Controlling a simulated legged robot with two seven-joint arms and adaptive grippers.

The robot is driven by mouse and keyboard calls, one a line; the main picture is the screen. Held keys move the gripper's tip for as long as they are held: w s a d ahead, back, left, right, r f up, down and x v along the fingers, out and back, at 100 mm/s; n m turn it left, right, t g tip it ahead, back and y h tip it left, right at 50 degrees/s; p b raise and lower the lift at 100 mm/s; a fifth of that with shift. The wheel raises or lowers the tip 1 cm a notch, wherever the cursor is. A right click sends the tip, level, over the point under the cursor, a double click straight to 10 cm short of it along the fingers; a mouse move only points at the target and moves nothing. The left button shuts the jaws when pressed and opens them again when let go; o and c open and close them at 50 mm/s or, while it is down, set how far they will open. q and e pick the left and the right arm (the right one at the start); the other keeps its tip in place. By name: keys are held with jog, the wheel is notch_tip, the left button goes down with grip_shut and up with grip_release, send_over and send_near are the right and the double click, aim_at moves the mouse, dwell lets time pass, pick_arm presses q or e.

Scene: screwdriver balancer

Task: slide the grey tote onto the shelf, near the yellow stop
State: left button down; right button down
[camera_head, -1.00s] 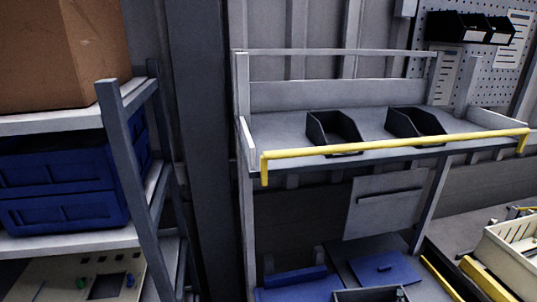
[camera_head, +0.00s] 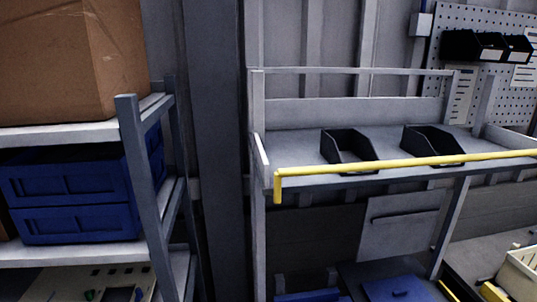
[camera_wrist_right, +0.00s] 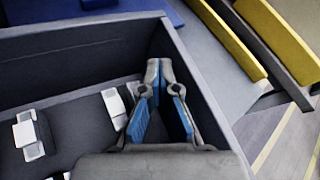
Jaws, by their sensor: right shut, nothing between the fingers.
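A dark grey tote (camera_wrist_right: 70,62) fills much of the right wrist view, with a few white and grey pieces (camera_wrist_right: 30,135) on its floor. My right gripper (camera_wrist_right: 159,70) is shut and empty, its fingertips close to the tote's far right corner; whether they touch the wall I cannot tell. The shelf (camera_head: 300,145) is a grey deck in the middle of the head view. A yellow bar (camera_head: 400,163), likely the stop, runs along its front edge, with a short end bent down at the left. The tote and both grippers are out of the head view.
Two black bins (camera_head: 347,146) (camera_head: 433,143) stand on the shelf, with bare deck left of them. A left rack holds a cardboard box (camera_head: 70,60) and blue crates (camera_head: 70,190). Yellow bars (camera_wrist_right: 235,40) lie beyond the tote in the wrist view.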

jog(key=shift+a, duration=0.1)
jog(key=shift+s+a+p, duration=0.1)
jog(key=shift+a+p, duration=0.55)
jog(key=shift+a, duration=0.45)
jog(key=shift+r, duration=0.15)
notch_tip(320, 180, up, 11)
jog(key=p, duration=0.4)
jog(key=shift+a, duration=0.1)
